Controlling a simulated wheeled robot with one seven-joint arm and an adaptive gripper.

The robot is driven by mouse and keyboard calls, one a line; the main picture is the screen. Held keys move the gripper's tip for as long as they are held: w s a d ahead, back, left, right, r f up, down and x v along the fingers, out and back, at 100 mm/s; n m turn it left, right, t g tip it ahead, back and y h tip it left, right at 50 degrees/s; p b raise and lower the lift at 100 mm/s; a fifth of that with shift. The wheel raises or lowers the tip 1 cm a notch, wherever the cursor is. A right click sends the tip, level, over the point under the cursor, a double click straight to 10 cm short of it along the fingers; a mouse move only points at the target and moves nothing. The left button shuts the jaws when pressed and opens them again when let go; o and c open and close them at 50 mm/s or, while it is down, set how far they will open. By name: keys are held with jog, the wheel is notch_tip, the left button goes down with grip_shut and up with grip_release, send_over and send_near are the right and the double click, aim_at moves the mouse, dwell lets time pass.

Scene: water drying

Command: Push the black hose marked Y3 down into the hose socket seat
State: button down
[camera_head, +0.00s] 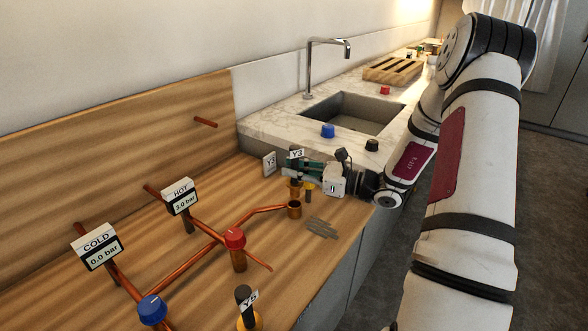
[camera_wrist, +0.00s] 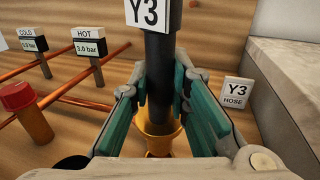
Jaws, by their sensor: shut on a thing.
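The black hose (camera_wrist: 160,60) with a white Y3 label (camera_wrist: 148,12) stands roughly upright between the green-sided fingers of my gripper (camera_wrist: 160,88), which is shut on it. Its lower end meets the mouth of a copper-coloured socket (camera_wrist: 144,130) in the wrist view. I cannot tell how deep it sits. In the head view the Y3 label (camera_head: 296,152) shows above my gripper (camera_head: 298,168), which hides most of the hose. The socket (camera_head: 294,188) shows below the gripper. A white sign reading Y3 HOSE (camera_wrist: 236,92) stands to the right in the wrist view.
A black Y5 piece (camera_head: 245,300) stands at the front of the wooden worktop. An open copper cup (camera_head: 294,210) and grey strips (camera_head: 322,228) are near my gripper. Copper pipes with a red valve (camera_head: 235,238) and a blue valve (camera_head: 152,309) lie left. A sink (camera_head: 350,112) is behind.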

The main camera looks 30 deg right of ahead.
aim_at(295, 190)
jog(key=shift+f+b, duration=1.8)
jog(key=shift+f, duration=1.5)
jog(key=c, duration=1.4)
grip_release()
jog(key=shift+c, duration=0.2)
jog(key=v, duration=1.2)
